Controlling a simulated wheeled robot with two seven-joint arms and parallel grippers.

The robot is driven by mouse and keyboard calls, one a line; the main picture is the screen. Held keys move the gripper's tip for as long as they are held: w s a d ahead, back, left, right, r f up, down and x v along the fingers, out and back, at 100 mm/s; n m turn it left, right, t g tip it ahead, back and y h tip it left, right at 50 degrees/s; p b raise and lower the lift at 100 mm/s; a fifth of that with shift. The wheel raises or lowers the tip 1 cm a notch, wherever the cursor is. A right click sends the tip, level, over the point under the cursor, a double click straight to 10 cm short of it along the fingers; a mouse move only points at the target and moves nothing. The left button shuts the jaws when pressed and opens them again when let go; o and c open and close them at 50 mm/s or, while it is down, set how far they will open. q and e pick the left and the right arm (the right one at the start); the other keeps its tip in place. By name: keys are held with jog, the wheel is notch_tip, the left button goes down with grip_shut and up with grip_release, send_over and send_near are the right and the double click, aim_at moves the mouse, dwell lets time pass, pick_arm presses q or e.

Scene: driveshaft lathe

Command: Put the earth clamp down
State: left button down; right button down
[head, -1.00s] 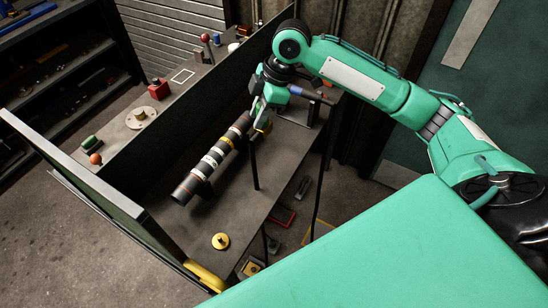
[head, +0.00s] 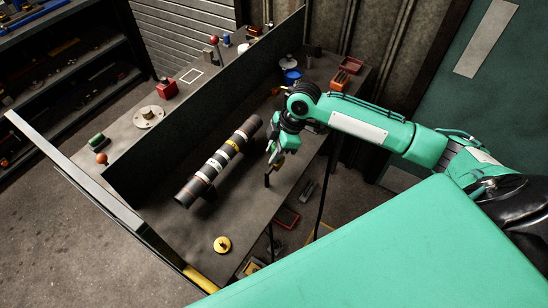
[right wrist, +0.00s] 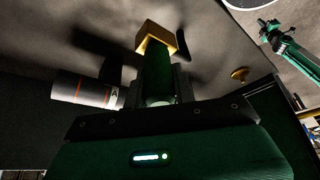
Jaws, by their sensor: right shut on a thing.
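The earth clamp (right wrist: 157,65) shows in the right wrist view as a green body with a brass-coloured block at its far end. My right gripper (head: 276,156) is shut on it, over the bench near its right edge. In the head view the clamp is small and mostly hidden by the gripper; I cannot tell whether it touches the bench top (head: 235,215). The banded dark shaft (head: 219,162) lies left of the gripper, apart from it, and part of it shows in the right wrist view (right wrist: 84,90). My left gripper is not in view.
A dark upright panel (head: 195,112) runs behind the shaft. A yellow disc (head: 222,244) lies near the bench's front end. A blue container (head: 291,76) and a reddish tray (head: 350,66) stand at the far right. The bench between shaft and disc is clear.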

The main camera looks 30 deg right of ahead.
notch_tip(320, 180, down, 4)
jog(key=shift+p, duration=0.45)
jog(key=shift+f, duration=0.15)
jog(key=shift+f, duration=0.1)
jog(key=c, duration=1.1)
grip_release()
jog(key=shift+c, duration=0.2)
jog(key=b+v, duration=0.2)
jog(key=v, duration=1)
